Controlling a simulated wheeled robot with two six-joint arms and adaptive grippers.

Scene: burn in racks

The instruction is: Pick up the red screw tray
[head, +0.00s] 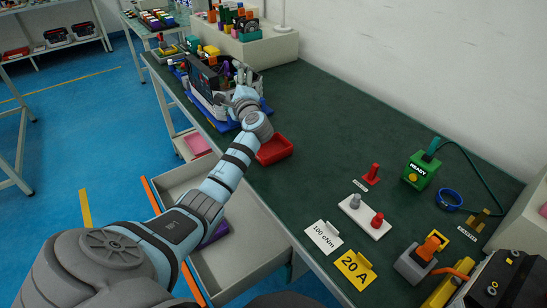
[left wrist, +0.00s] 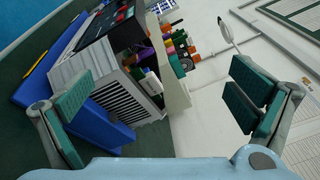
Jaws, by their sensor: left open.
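The red screw tray (head: 274,150) is a small, shallow red tray on the dark green bench top, near the bench's left edge in the head view. My left forearm partly covers its left side there. My left gripper (head: 241,74) is open and empty, apart from the tray and beyond it, near a grey and black unit. In the left wrist view the fingers of my left gripper (left wrist: 160,106) are spread wide, and the tray does not show. My right gripper is not in view.
The grey and black unit (left wrist: 100,62) with a blue base stands near my left gripper. An open drawer (head: 242,246) juts out below the bench. Red and grey posts, a green READY box (head: 421,171) and cards stand to the right. The bench middle is clear.

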